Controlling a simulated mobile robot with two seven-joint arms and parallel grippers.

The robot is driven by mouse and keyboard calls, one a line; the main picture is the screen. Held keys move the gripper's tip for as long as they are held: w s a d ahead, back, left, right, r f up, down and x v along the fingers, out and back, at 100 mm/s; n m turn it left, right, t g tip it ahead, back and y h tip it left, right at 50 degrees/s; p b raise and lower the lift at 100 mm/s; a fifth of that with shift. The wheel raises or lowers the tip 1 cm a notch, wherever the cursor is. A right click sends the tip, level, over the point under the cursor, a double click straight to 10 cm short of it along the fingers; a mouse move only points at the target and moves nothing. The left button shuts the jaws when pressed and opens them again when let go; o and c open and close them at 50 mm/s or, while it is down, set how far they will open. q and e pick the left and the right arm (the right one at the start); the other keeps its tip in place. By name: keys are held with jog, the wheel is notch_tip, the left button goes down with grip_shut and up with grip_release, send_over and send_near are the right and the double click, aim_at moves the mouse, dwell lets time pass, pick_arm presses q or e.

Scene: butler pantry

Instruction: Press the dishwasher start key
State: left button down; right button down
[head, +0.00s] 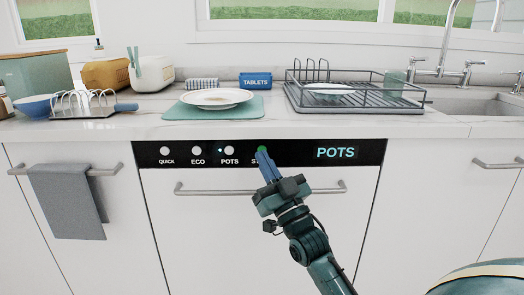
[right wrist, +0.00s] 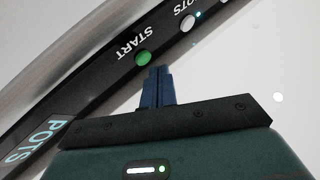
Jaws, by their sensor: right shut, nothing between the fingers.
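The dishwasher's black control panel (head: 290,153) runs under the counter edge. It carries round white keys labelled QUICK (head: 166,150), ECO (head: 198,150) and POTS (head: 229,150), with a small lit dot beside POTS. The display (head: 335,153) reads POTS. The green start key (head: 262,149) is partly covered by my right gripper (head: 262,155) in the head view. In the right wrist view the start key (right wrist: 143,58) shows whole, just beyond the closed blue fingertips (right wrist: 157,72). I cannot tell whether they touch it. My right gripper is shut and empty. My left gripper is not in view.
A long handle (head: 215,188) crosses the dishwasher door below the panel. A grey towel (head: 66,200) hangs on the left cabinet handle. On the counter are a plate (head: 215,98) on a green mat, a blue TABLETS box (head: 255,80) and a dish rack (head: 355,105).

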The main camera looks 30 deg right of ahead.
jog(key=shift+w, duration=0.1)
dwell(0.6)
jog(key=shift+w+d, duration=0.25)
jog(key=shift+w, duration=0.05)
